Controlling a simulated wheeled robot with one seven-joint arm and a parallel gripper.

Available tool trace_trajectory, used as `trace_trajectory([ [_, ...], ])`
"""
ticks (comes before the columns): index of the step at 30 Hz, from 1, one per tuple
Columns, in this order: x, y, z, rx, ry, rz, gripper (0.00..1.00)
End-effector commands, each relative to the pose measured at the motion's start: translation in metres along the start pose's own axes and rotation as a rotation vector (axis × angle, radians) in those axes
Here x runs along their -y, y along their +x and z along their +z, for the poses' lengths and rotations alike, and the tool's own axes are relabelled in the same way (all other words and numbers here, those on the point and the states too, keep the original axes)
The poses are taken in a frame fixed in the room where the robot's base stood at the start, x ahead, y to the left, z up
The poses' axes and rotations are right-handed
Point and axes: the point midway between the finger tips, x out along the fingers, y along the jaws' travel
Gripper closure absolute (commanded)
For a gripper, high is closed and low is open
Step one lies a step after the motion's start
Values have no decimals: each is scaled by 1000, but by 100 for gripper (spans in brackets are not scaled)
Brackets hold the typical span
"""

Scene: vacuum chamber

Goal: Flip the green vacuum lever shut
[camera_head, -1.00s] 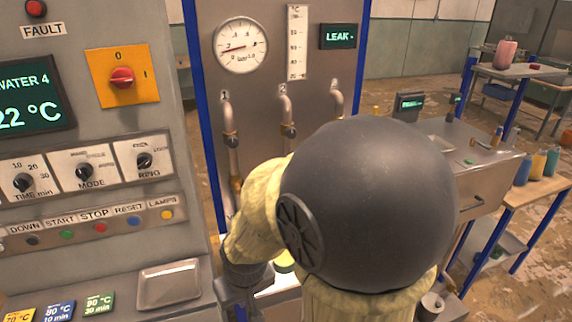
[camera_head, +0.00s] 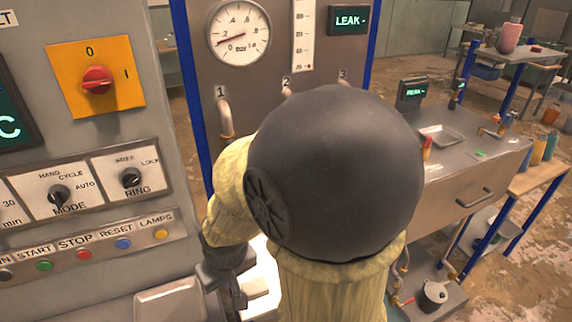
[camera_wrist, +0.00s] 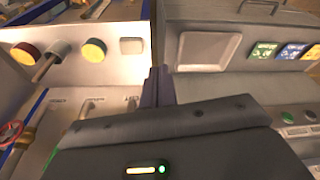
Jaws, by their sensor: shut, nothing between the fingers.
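I cannot make out the green vacuum lever in either view; my own arm covers the lower middle of the gauge panel in the head view. My gripper shows in the wrist view (camera_wrist: 158,88) as two dark fingers pressed together, shut and empty. They point at the gap between a pale ledge and the grey console. In the head view the wrist hangs low, left of my forearm, and the fingertips cannot be told apart. The panel (camera_head: 277,65) carries a round gauge (camera_head: 238,33), a LEAK display (camera_head: 347,20) and pipes numbered 1 (camera_head: 224,118), 2 and 3, partly hidden.
A grey console with an orange switch (camera_head: 95,79) and knobs stands close on the left. Its metal tray (camera_head: 170,301) also shows in the wrist view (camera_wrist: 208,50). Yellow round knobs (camera_wrist: 94,50) sit on the ledge. A steel bench (camera_head: 470,160) stands at right.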

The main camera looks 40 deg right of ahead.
Motion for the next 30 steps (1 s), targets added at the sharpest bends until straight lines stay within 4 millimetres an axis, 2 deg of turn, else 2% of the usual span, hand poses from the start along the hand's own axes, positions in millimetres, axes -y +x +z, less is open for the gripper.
trace_trajectory([
  [8, -1, 2, 0, 3, 2, 1, 100],
  [11, -5, 9, -3, 16, 14, 8, 100],
  [14, -17, 26, -6, 46, 40, 29, 100],
  [17, -33, 49, -11, 84, 66, 71, 100],
  [24, -91, 104, -17, 164, 105, 261, 100],
  [30, -148, 127, -24, 189, 85, 482, 100],
])
